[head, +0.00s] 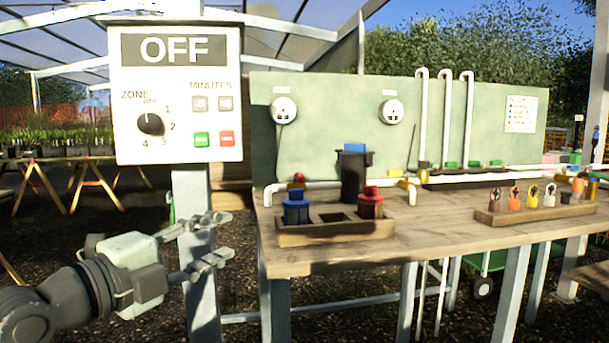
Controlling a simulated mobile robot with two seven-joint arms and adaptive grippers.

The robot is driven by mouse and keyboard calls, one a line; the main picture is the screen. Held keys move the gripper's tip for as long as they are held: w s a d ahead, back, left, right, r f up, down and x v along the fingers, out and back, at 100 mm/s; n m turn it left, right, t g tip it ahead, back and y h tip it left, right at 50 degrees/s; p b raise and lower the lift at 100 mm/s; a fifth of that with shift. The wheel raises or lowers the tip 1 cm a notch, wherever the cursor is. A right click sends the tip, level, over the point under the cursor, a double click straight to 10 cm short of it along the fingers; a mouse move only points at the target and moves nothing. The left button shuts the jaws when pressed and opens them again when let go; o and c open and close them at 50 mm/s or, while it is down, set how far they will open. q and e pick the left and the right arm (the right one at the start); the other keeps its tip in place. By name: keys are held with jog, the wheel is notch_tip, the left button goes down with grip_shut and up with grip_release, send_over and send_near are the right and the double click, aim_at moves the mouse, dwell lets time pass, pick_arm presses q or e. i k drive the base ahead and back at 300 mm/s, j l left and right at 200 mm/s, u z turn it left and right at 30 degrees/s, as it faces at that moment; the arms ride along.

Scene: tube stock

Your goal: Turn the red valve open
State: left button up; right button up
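A small red knob on a yellow fitting (297,181), which looks like the red valve, sits on the white pipe (335,186) at the left end of the wooden bench. It is small and partly hidden behind the blue-capped cartridge, so its handle angle cannot be told. My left gripper (226,238) is open and empty, left of the bench and lower than its top, in front of the control box's post. It is well apart from the valve, its two fingers spread one above the other. My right gripper is not in view.
A wooden tray (320,236) holding blue (296,208) and red (371,203) cartridges stands in front of the valve, with a dark canister (353,178) behind. The control box (176,95) reads OFF. The bench's front middle (440,222) is clear; a rack (535,213) stands right.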

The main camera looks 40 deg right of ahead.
aim_at(298, 176)
jog(key=i+l, duration=0.2)
jog(key=l, duration=0.2)
jog(key=i+l, duration=0.45)
jog(key=l, duration=0.3)
jog(key=i+l, duration=0.25)
jog(key=l, duration=0.1)
